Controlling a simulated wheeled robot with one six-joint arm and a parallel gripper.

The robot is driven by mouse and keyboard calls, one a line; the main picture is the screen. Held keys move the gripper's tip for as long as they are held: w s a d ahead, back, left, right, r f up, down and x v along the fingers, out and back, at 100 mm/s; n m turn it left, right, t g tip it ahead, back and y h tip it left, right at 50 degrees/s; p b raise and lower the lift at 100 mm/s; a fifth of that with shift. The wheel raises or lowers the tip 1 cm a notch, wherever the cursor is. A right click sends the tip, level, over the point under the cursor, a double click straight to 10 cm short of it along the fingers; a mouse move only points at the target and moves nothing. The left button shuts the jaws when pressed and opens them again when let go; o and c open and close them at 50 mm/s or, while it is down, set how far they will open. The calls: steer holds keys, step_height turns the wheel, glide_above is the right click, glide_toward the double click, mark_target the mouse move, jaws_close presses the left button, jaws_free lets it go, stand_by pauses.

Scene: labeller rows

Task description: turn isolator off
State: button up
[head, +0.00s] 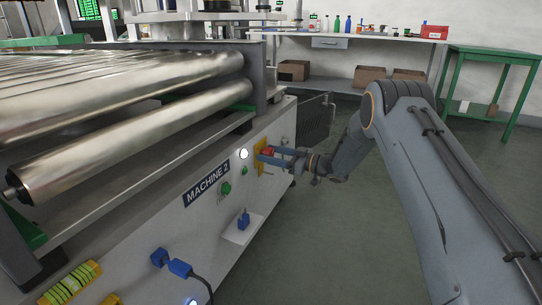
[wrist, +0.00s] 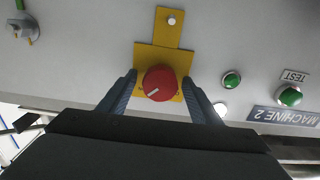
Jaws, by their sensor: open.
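The isolator is a red round knob (wrist: 160,83) with a white pointer mark, on a yellow plate (wrist: 158,57) on the machine's pale side panel. In the wrist view the mark points to the lower left; the lettering around the knob is mostly hidden. My gripper (wrist: 160,90) is open, with one blue-grey finger on each side of the knob. I cannot tell whether the fingers touch it. In the head view, my gripper (head: 272,155) reaches the red knob (head: 267,151) from the right, and the fingers partly cover it.
A lit white lamp (head: 243,154), a green button (head: 226,188) and the MACHINE 2 label (head: 207,183) are left of the isolator. A blue plug (head: 180,268) with a cable is lower down. Steel rollers (head: 120,140) lie above. The floor (head: 330,240) to the right is clear.

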steer(key=c, duration=1)
steer(key=shift+c, duration=0.2)
steer(key=shift+n, duration=0.4)
steer(key=n+p, duration=0.1)
steer(key=n, duration=0.2)
steer(key=shift+s+n, duration=0.1)
steer(key=shift+n, duration=0.2)
steer(key=n+p, duration=0.1)
steer(key=n, duration=0.3)
steer(key=shift+n, duration=0.3)
steer(key=n+p, duration=0.1)
steer(key=n, duration=0.3)
steer(key=shift+f+n, duration=0.1)
steer(key=shift+n, duration=0.2)
steer(key=n, duration=0.4)
steer(key=shift+f, duration=0.1)
steer(key=shift+n+p, duration=0.3)
